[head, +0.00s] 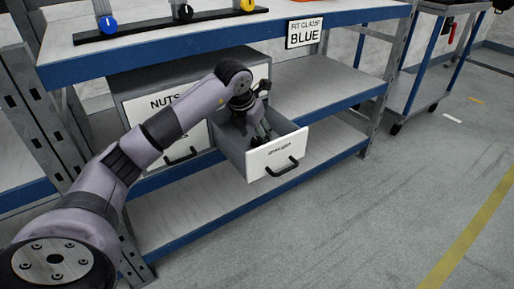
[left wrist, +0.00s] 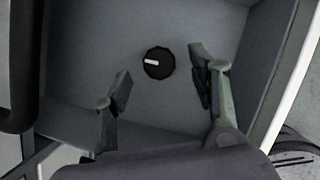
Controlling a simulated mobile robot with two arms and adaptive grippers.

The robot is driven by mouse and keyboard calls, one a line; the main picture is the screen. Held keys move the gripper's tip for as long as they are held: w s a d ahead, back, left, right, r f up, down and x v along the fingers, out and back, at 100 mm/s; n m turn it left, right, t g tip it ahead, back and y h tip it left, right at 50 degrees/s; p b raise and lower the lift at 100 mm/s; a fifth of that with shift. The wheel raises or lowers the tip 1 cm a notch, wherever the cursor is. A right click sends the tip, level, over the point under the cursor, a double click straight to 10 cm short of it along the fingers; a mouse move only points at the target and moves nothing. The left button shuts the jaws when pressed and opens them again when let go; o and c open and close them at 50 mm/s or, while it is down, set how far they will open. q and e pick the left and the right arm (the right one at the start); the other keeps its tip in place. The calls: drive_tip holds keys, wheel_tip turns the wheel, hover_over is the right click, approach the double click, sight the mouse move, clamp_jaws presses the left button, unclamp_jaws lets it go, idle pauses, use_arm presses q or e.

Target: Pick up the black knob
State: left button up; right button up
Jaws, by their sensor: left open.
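The black knob (left wrist: 159,63) lies on the grey floor of the open drawer (head: 232,152). It is round with a ridged edge and a white pointer mark. My left gripper (head: 260,132) reaches down into the drawer. In the left wrist view its two fingers (left wrist: 163,88) are spread apart, one on each side of the knob and not touching it. The gripper is open and empty. In the head view I cannot make out the knob inside the drawer. My right gripper is in neither view.
The drawer's white front (head: 277,152) has a black handle. A closed drawer labelled NUTS (head: 165,101) is to its left. A cart (head: 425,60) stands at right; the floor in front is clear.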

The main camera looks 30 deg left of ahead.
sight(256, 140)
use_arm(q)
drive_tip(key=b+x, duration=0.1)
drive_tip(key=x, duration=0.2)
drive_tip(key=shift+f, duration=0.1)
drive_tip(key=c, duration=1.1)
drive_tip(key=shift+c, duration=0.2)
